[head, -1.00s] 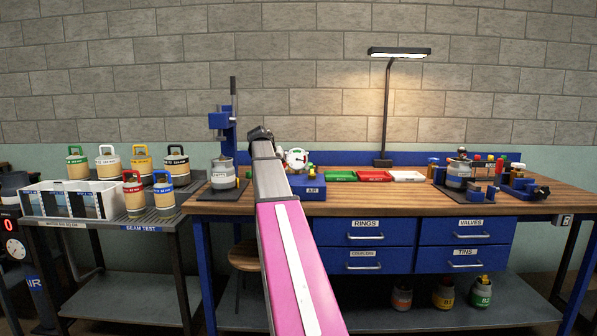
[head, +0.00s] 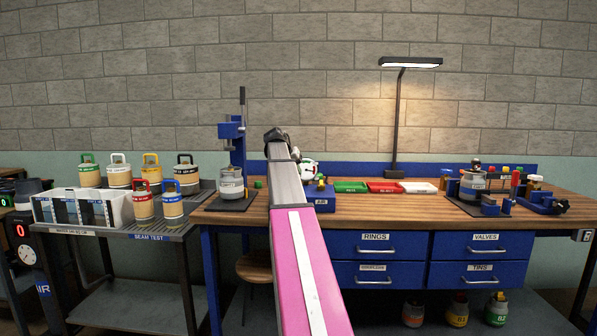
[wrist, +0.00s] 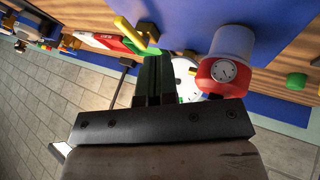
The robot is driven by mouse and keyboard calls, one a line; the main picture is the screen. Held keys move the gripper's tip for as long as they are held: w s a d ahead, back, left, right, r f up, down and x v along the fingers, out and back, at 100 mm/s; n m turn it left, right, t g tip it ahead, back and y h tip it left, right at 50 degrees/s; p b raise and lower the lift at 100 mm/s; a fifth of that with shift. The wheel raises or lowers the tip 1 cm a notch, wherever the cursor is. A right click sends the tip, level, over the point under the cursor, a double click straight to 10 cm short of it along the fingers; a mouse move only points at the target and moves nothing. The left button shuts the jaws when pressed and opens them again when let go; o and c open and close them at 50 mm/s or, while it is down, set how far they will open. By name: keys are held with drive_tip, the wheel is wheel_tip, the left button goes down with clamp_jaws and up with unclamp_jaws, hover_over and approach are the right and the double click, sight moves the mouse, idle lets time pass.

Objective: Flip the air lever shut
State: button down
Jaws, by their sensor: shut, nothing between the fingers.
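The blue box labelled AIR (head: 321,197) stands on the bench behind my arm in the head view. In the wrist view, a yellow lever-like bar (wrist: 128,33) stands out over a blue surface, just beyond my fingertips. I cannot tell for sure whether it is the air lever or which way it is set. My gripper (wrist: 153,62) is shut and empty, its dark fingers close to the yellow part; contact is unclear. In the head view my arm hides the fingers.
A white dial (head: 308,168) is partly hidden by my arm. A grey canister (head: 231,184) under a blue press (head: 236,145) stands left. Green (head: 351,187), red (head: 384,187) and white trays (head: 417,187) lie right, before the lamp (head: 410,62). Bare wood (head: 390,207) lies in front.

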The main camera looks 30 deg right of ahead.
sight(321, 184)
drive_tip(key=x, duration=0.6)
drive_tip(key=shift+d+f, duration=0.2)
drive_tip(key=shift+f, duration=0.05)
drive_tip(key=shift+s+d+f, duration=0.1)
drive_tip(key=shift+s+d, duration=0.2)
drive_tip(key=shift+d, duration=0.2)
drive_tip(key=shift+s+d+f, duration=0.1)
drive_tip(key=shift+s+d, duration=0.2)
drive_tip(key=shift+d, duration=0.2)
drive_tip(key=shift+s+d, duration=0.45)
drive_tip(key=shift+d, duration=0.35)
